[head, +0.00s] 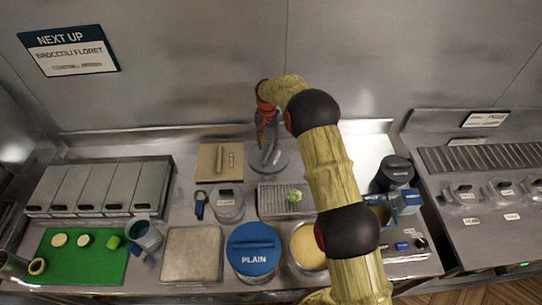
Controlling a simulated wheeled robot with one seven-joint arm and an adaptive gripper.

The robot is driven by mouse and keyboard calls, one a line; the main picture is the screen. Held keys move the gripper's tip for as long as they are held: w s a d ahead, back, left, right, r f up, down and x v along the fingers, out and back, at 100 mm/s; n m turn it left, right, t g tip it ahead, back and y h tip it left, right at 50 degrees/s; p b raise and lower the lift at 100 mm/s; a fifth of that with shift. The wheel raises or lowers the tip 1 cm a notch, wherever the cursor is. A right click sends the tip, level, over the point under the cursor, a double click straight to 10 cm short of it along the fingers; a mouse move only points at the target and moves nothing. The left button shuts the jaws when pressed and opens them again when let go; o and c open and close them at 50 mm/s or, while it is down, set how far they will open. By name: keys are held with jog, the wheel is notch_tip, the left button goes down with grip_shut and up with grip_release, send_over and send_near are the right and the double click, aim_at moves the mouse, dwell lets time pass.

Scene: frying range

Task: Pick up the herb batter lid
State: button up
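No lid with a readable herb label shows. A round grey disc (281,160), possibly a lid, lies at the back of the counter. My gripper (266,151) points down over it, small in the view and partly covering it. I cannot tell whether the fingers touch the disc or how far apart they are. A blue lid (254,258) marked PLAIN sits on a container at the front. To its right an open round container (308,243) of pale yellow contents is partly hidden by my arm.
A tan square board with a handle (208,164) lies left of the disc. A wire rack (272,202) holds a broccoli floret (294,195). A clear container (228,205), a square tray (193,255) and a green board (65,262) stand left. A dark-lidded pot (396,172) is at right.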

aim_at(268, 152)
jog(key=shift+w+r+m, duration=0.4)
jog(key=shift+w+r, duration=0.15)
jog(key=shift+r, duration=0.15)
jog(key=shift+s, duration=0.25)
jog(key=shift+a+f+m, duration=0.1)
jog(key=shift+f+m, duration=0.15)
jog(key=shift+m, duration=0.05)
notch_tip(268, 152, down, 7)
jog(key=shift+w+f+p, duration=0.1)
jog(key=shift+w+p, duration=0.05)
jog(key=shift+p, duration=0.4)
jog(key=shift+f+b, duration=0.3)
jog(key=shift+b, duration=0.1)
jog(key=c, duration=0.4)
grip_shut()
